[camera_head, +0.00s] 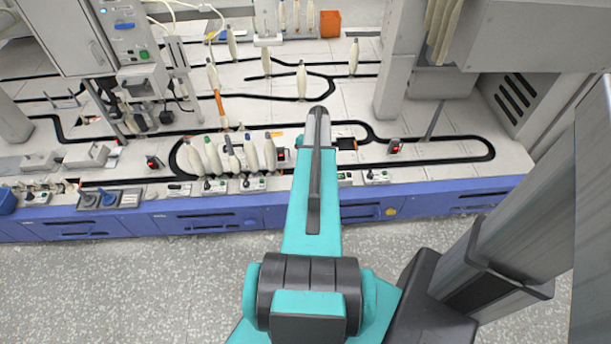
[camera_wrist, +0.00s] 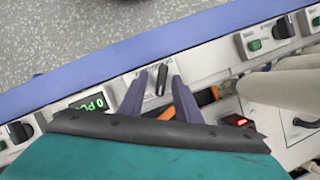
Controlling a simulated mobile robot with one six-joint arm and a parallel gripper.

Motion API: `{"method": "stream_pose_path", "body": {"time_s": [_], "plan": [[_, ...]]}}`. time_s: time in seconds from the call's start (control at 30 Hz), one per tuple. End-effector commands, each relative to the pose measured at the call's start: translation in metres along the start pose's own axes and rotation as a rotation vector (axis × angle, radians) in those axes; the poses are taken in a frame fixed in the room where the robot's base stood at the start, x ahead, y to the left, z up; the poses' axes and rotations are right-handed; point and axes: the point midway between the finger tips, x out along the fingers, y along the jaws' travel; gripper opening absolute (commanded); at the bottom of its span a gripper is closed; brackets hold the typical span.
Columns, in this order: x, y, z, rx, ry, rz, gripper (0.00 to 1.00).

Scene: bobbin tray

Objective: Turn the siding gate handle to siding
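In the wrist view a small dark upright lever (camera_wrist: 162,80), which looks like the siding gate handle, stands on a pale plate near the blue front edge. My gripper (camera_wrist: 158,77) is open, with one purple-grey finger on each side of the lever. I see gaps between the lever and both fingers, so it does not look gripped. A second small lever piece (camera_wrist: 151,80) seems to show beside it, partly blurred. In the head view my teal arm covers this spot, and the fingers and lever are hidden there.
Several pale bobbins (camera_head: 230,157) stand on the track left of my arm; bobbins also crowd the wrist view's right side. A green display (camera_wrist: 95,102) sits left of the lever, an orange part (camera_wrist: 207,96) right. Other switch boxes (camera_head: 251,183) line the blue-fronted bench (camera_head: 205,220).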

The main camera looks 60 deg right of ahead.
Motion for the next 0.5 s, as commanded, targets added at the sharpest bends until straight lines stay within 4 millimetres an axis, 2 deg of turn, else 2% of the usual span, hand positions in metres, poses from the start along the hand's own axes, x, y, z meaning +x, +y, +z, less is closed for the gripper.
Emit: {"method": "stream_pose_path", "body": {"time_s": [0.27, 0.5], "plan": [[-0.004, -0.001, 0.001, 0.0, -0.002, -0.001, 0.3], [-0.027, -0.001, 0.001, 0.0, -0.001, -0.001, 0.3]]}}
